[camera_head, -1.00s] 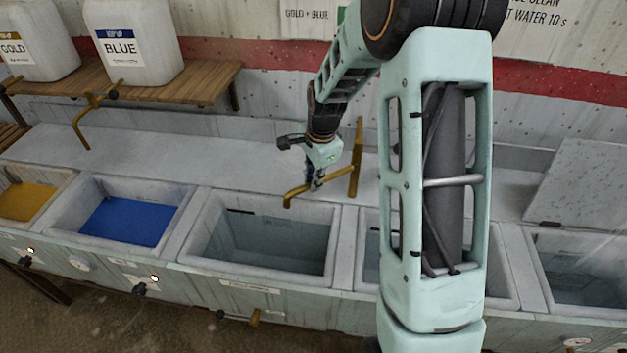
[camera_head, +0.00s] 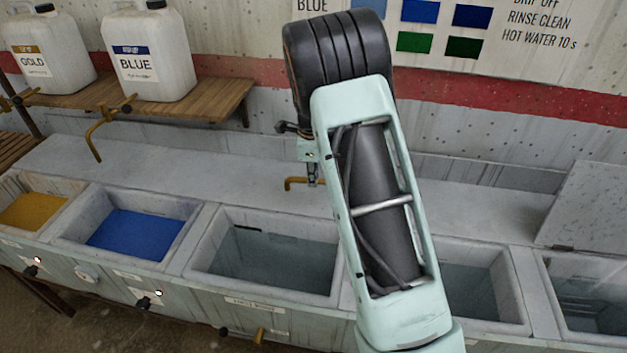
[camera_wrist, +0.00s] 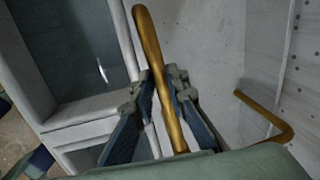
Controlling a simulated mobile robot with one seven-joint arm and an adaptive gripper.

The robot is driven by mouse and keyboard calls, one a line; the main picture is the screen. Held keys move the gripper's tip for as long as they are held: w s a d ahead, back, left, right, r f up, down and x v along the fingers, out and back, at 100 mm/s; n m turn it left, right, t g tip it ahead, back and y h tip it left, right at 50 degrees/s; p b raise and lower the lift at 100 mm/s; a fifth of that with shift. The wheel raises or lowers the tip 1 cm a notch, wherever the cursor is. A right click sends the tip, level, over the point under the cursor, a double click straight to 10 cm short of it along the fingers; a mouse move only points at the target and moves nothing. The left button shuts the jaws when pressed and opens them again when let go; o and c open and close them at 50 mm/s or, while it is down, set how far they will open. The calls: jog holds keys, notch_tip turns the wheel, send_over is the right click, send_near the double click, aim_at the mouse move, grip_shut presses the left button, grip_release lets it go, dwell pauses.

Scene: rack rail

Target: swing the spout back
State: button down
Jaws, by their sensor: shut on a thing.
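The brass spout (camera_head: 292,183) shows its bent tip behind the grey, empty-looking middle basin (camera_head: 262,262), over the back ledge. The rest of it is hidden behind my arm in the head view. In the wrist view the spout (camera_wrist: 150,45) runs as a long brass bar between the fingers. My gripper (camera_wrist: 162,84) is shut on it, with one blue-grey finger on each side. In the head view my gripper (camera_head: 312,175) is small and partly covered by my arm.
Basins of blue paint (camera_head: 130,232) and gold paint (camera_head: 30,212) stand to the left. White jugs (camera_head: 150,55) sit on a wooden shelf (camera_head: 215,97). Another brass pipe (camera_wrist: 268,112) lies near the wall in the wrist view. A grey lid (camera_head: 590,208) leans at right.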

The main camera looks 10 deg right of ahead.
jog(key=shift+w, duration=0.3)
jog(key=shift+d+m, duration=0.1)
jog(key=shift+m, duration=0.2)
jog(key=c, duration=1.9)
grip_release()
jog(key=shift+r, duration=0.15)
jog(key=r, duration=0.4)
jog(key=s+r, duration=0.1)
jog(key=r, duration=0.2)
jog(key=s+r, duration=0.1)
jog(key=r, duration=0.3)
jog(key=shift+s+a+r, duration=0.1)
jog(key=shift+a+r, duration=0.2)
jog(key=shift+a, duration=0.1)
